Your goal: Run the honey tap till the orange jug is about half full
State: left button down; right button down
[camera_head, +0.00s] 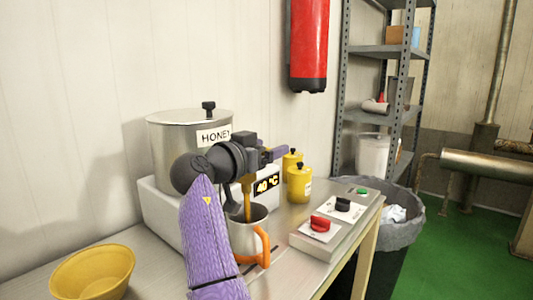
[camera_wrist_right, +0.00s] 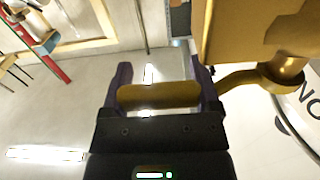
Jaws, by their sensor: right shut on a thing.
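The honey kettle (camera_head: 180,150), a lidded metal pot labelled HONEY, stands on a white base at the back left. Its brass tap (camera_head: 247,188) points down over the jug (camera_head: 245,238), a grey cup-like vessel with an orange handle. A thin amber stream runs from the tap into the jug; the level inside is hard to tell. My right gripper (camera_head: 274,152) is at the tap, above the jug. In the right wrist view its purple fingers are shut on the brass tap handle (camera_wrist_right: 158,95), beside the tap body (camera_wrist_right: 250,35). My left gripper is out of view.
A yellow bowl (camera_head: 92,272) sits at the front left. Yellow jars (camera_head: 299,184) stand behind the 40 °C display (camera_head: 267,184). A switch box (camera_head: 322,235) with a red knob is right of the jug. A lined bin (camera_head: 405,215) stands beyond the table's right edge.

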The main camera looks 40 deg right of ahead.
dwell(0.4)
grip_release()
jog(key=shift+a, duration=0.1)
jog(key=v, duration=0.9)
jog(key=shift+a+p, duration=0.35)
jog(key=shift+p, duration=0.1)
